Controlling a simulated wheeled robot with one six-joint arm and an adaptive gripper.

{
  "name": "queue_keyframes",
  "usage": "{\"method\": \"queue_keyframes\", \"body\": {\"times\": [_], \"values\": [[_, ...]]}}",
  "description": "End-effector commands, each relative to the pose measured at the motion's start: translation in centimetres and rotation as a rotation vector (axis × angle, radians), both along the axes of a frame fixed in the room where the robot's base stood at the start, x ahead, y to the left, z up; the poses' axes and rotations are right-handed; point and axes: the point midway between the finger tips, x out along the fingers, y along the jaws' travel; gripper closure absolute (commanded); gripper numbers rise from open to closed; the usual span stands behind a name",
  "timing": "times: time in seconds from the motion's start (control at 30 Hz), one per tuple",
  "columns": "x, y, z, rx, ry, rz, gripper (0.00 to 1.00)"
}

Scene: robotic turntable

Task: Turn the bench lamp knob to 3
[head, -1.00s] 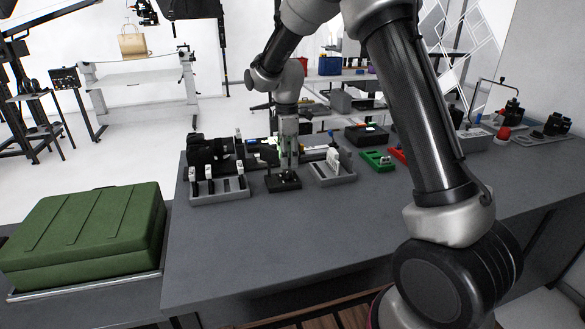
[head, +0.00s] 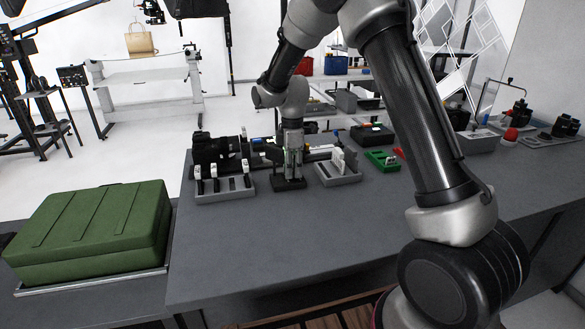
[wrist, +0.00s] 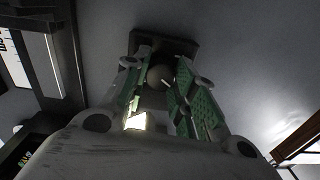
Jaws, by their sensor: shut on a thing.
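The bench lamp knob (wrist: 161,75) is a round dark knob with a pale pointer line, on a small black base box (wrist: 190,47). In the wrist view my gripper (wrist: 160,82) has its green-padded fingers on both sides of the knob, shut on it. In the head view my gripper (head: 291,166) points straight down over the black box (head: 289,185), and the knob is hidden behind the fingers. I cannot read any number marks around the knob.
A grey slotted tray (head: 225,190) stands close to the left and another grey tray (head: 338,175) close to the right. A green holder (head: 382,160) lies farther right. A green case (head: 90,228) sits at the far left. The table front is clear.

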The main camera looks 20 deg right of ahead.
Motion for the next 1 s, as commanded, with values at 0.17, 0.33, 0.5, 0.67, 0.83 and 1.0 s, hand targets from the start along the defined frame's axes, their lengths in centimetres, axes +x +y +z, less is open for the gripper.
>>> {"method": "queue_keyframes", "body": {"times": [0.17, 0.33, 0.5, 0.67, 0.83, 1.0], "values": [[0.03, 0.01, 0.03, 0.001, -0.001, -0.147, 0.97], [0.04, 0.0, 0.04, 0.0, -0.001, -0.265, 0.97], [0.05, 0.01, 0.05, 0.0, -0.001, -0.275, 0.97], [0.06, 0.0, 0.06, 0.0, -0.001, -0.274, 0.64], [0.04, 0.0, 0.04, 0.0, -0.001, -0.273, 0.51], [0.03, 0.0, 0.03, 0.0, -0.001, -0.273, 0.51]]}}
